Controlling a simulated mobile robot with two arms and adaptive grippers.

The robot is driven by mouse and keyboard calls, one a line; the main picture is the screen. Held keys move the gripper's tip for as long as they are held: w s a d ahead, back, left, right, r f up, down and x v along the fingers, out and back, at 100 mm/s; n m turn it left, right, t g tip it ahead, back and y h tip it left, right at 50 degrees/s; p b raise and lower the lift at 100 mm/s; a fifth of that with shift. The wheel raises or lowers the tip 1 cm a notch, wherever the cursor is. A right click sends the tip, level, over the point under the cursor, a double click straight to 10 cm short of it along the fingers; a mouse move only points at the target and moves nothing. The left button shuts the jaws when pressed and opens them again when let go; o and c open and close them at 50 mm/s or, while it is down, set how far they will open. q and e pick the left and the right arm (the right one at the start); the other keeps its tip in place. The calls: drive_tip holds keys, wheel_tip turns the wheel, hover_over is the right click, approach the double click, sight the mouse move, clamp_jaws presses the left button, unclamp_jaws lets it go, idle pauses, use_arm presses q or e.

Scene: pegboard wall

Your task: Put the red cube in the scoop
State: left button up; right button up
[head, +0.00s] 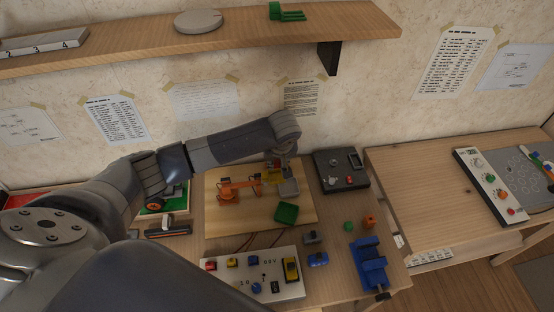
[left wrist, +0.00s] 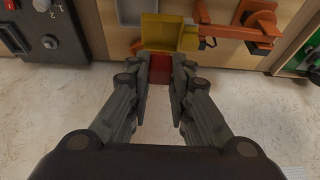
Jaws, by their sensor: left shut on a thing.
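My left gripper (left wrist: 160,60) is shut on the red cube (left wrist: 160,68), which shows between its fingers in the left wrist view. The yellow scoop (left wrist: 168,32) is just beyond the fingertips there, joined to an orange arm (left wrist: 240,32). The cube is close to the scoop's near edge; I cannot tell whether they touch. In the head view my left arm reaches over the wooden board, and the gripper partly hides the scoop (head: 271,178) at the end of the orange arm (head: 240,190). My right gripper is not in view.
A grey box (head: 289,188) and a green block (head: 287,212) are beside the scoop on the board (head: 225,224). A dark control box (head: 341,171) stands to the right. A white panel (head: 225,285) and a blue vise (head: 370,262) are nearer. A shelf (head: 130,42) is above.

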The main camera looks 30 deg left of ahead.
sight(277, 167)
use_arm(q)
drive_tip(key=shift+f+b, duration=1.3)
drive_tip(key=shift+f, duration=0.85)
drive_tip(key=o, duration=1.1)
wheel_tip(277, 167, up, 7)
drive_tip(key=p, duration=0.8)
